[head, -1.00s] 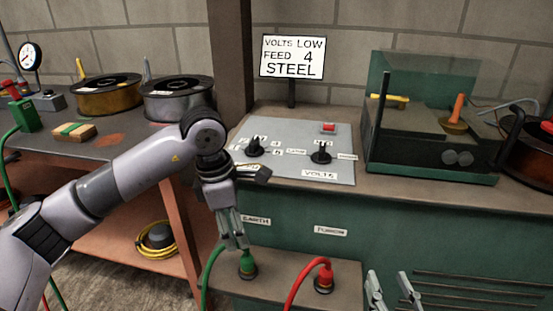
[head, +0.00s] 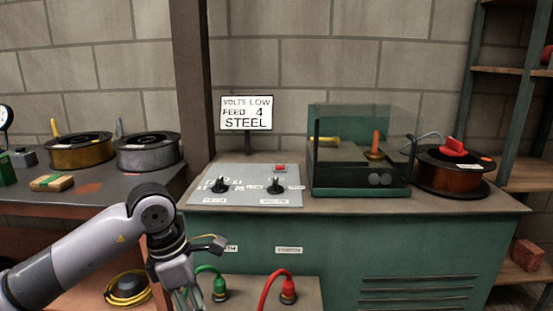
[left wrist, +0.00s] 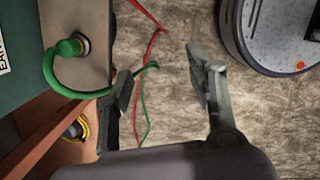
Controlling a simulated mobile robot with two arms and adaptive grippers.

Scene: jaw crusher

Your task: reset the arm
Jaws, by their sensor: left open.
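My left arm comes in from the left in the head view. Its gripper (head: 182,296) hangs low, partly cut off by the bottom edge, just left of the green plug (head: 220,290). In the left wrist view the left gripper (left wrist: 165,88) is open, its two fingers apart with nothing held between them. The green plug also shows there (left wrist: 68,48), seated in its socket, with its green cable running past the left finger. A red plug (head: 288,289) sits in the other socket. My right gripper is not in view.
The panel (head: 245,196) with two knobs stands below a sign (head: 247,114) reading "VOLTS LOW FEED 4 STEEL". Wire spools (head: 148,152) stand on the left bench, and a clear-covered feeder (head: 355,180) on the right. Red and green cables (left wrist: 150,60) lie over the floor.

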